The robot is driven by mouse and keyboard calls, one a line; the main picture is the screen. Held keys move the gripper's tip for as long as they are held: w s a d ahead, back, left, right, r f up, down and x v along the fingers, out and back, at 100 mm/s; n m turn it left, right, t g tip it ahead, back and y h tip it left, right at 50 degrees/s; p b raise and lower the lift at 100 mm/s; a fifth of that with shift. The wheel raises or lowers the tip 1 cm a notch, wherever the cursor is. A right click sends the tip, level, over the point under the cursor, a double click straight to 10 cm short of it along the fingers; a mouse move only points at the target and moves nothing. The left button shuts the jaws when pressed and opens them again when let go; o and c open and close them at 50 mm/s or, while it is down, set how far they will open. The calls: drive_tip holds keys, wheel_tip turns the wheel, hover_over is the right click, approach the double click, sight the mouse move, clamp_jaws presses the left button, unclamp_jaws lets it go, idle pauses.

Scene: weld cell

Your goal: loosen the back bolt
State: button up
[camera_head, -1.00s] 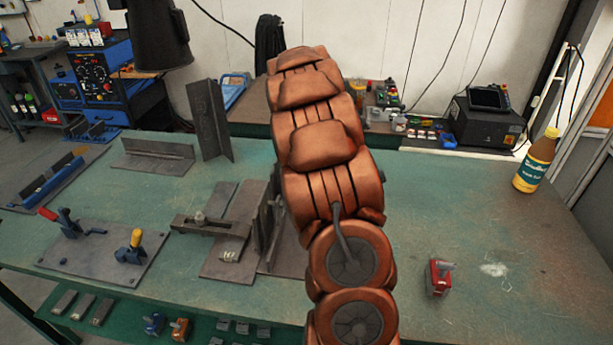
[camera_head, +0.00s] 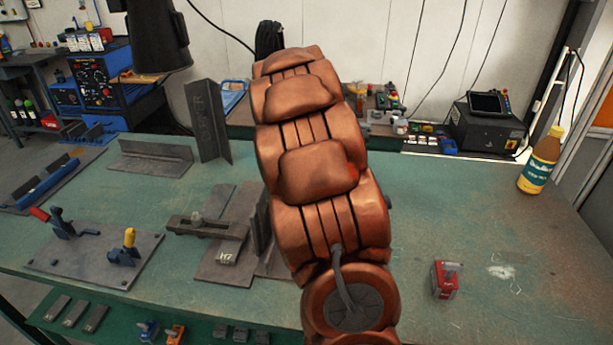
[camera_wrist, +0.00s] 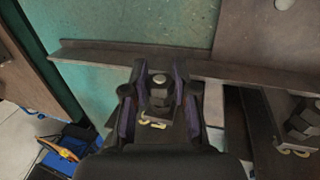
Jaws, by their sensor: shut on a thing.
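In the wrist view my gripper (camera_wrist: 158,105) is shut on a dark hex bolt (camera_wrist: 158,82), with a dark, purple-edged finger on each side of it. A small yellow-marked label lies close below this bolt. A second hex bolt (camera_wrist: 302,118) stands free at the right of that view, also with a label. In the head view, a dark clamp bar with a bolt (camera_head: 197,218) lies over steel plates (camera_head: 218,270). My copper-coloured arm hides my gripper and the work behind it there. I cannot tell from the head view which bolt is held.
An upright steel angle (camera_head: 208,125) stands behind the plates. A toggle-clamp plate (camera_head: 90,262) lies at the left.

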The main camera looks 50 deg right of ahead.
drive_tip(key=shift+f+t+h+b, duration=0.15)
drive_tip(key=shift+t+h+b, duration=0.7)
drive_tip(key=shift+b, duration=0.8)
drive_tip(key=shift+h+b, duration=0.3)
drive_tip(key=shift+h, duration=0.15)
drive_tip(key=o, duration=0.6)
drive_tip(key=shift+o, duration=0.2)
drive_tip(key=shift+r, duration=0.2)
drive_tip(key=p+v, duration=0.1)
drive_tip(key=v, duration=0.4)
drive_tip(key=shift+c, duration=0.2)
